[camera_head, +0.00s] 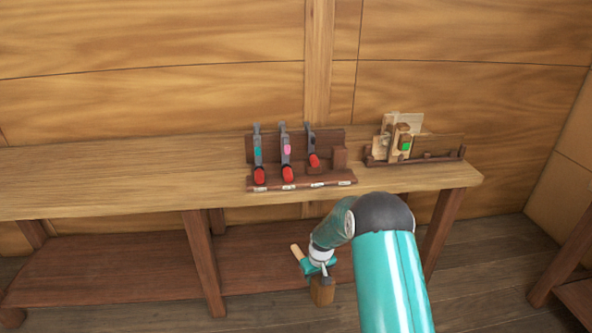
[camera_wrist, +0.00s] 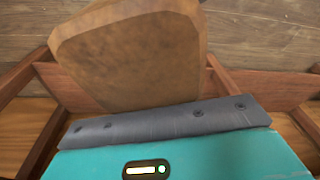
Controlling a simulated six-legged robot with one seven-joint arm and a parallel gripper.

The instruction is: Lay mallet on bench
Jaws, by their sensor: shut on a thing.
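My gripper (camera_head: 318,267) is shut on the mallet, in front of the bench and lower in the picture than its top. The mallet's brown wooden head (camera_head: 322,291) hangs below the gripper, and a pale handle end (camera_head: 297,251) sticks out up and to the left. In the wrist view the mallet's head (camera_wrist: 135,52) fills the upper middle, beyond my teal and grey gripper body (camera_wrist: 160,135); the fingertips are hidden there. The bench (camera_head: 120,178) is a long pale wooden top against the plank wall, with a wide bare stretch on its left.
On the bench's middle stands a dark rack (camera_head: 300,182) with several red-tipped clamps. A dark tray (camera_head: 435,158) with wooden pieces and a green-marked item stands right of it. Bench legs (camera_head: 203,260) and a lower shelf (camera_head: 120,270) lie below.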

